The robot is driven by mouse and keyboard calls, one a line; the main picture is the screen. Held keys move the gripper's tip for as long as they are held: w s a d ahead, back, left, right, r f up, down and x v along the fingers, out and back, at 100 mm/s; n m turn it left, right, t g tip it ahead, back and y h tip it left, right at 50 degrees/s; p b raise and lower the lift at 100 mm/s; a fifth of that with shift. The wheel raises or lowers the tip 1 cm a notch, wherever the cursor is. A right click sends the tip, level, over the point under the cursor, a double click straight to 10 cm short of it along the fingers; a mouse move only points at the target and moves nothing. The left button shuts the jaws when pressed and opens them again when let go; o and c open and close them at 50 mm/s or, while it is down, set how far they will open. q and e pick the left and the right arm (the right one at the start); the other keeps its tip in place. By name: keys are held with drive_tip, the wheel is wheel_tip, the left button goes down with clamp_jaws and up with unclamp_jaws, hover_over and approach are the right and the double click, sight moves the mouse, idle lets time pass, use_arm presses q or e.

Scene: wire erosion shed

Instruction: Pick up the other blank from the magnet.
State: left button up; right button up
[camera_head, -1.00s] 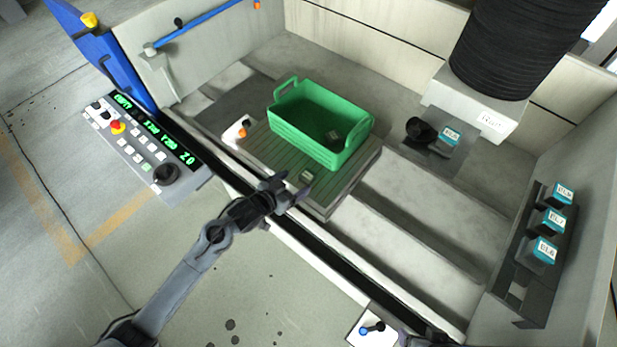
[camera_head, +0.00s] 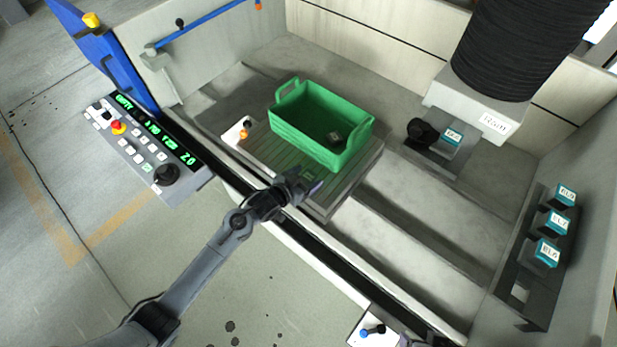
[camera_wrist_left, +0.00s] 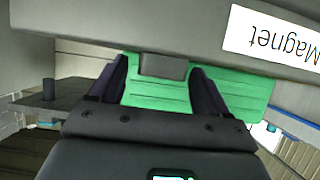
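The magnet (camera_head: 262,160) is a grey grooved plate on the machine bed. Its labelled side (camera_wrist_left: 205,30) crosses the top of the left wrist view. My left gripper (camera_head: 308,181) is over the magnet's front edge and hides the blank there in the head view. In the left wrist view, that small grey blank (camera_wrist_left: 164,66) shows between the fingers of my left gripper (camera_wrist_left: 160,80). The fingers are apart, with a visible gap at the left side of the blank. Another small blank (camera_head: 334,136) lies in the green bin.
The green bin (camera_head: 300,138) stands on the magnet just behind my left gripper. A control panel (camera_head: 145,150) is at left. The ram (camera_head: 470,115) hangs at the back right. A rack (camera_head: 530,275) with several teal-labelled holders is at the right wall.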

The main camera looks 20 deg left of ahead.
use_arm(q)
drive_tip(key=c, duration=1.2)
drive_tip(key=shift+c, duration=0.2)
drive_tip(key=shift+r, duration=0.15)
